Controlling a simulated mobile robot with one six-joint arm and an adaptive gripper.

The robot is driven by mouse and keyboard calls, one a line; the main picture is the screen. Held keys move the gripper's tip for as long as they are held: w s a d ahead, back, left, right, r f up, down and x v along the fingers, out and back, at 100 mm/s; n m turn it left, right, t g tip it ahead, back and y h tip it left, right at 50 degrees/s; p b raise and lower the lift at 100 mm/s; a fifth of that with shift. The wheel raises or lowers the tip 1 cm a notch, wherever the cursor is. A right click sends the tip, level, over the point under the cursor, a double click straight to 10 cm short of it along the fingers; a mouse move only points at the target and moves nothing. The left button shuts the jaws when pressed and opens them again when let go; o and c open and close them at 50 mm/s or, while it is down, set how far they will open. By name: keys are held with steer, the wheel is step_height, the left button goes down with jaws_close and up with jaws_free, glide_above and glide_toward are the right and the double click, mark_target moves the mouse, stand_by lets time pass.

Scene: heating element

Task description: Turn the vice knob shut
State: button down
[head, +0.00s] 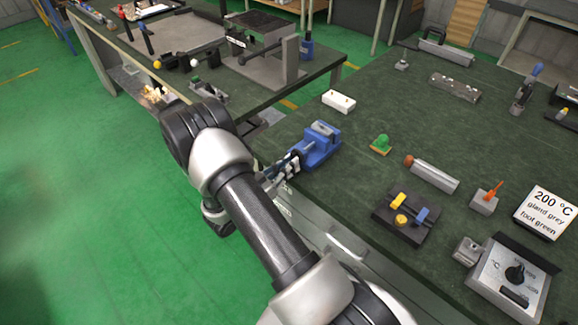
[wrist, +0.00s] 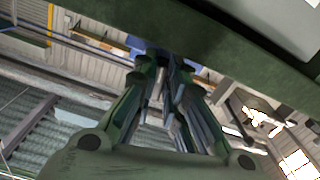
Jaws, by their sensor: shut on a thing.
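A white block (head: 339,101) and a green piece (head: 381,144) stand near the vice. A black fixture with yellow and blue knobs (head: 405,217) lies nearer. A control box (head: 508,278) and sign (head: 547,212) are at right. Green floor at left is clear.

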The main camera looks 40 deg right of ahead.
steer(key=shift+m, duration=0.3)
steer(key=c, duration=1.6)
jaws_free()
steer(key=shift+c, duration=0.2)
steer(key=shift+a, duration=0.1)
steer(key=a, duration=1.1)
steer(key=shift+s+a, duration=0.4)
steer(key=shift+s, duration=0.05)
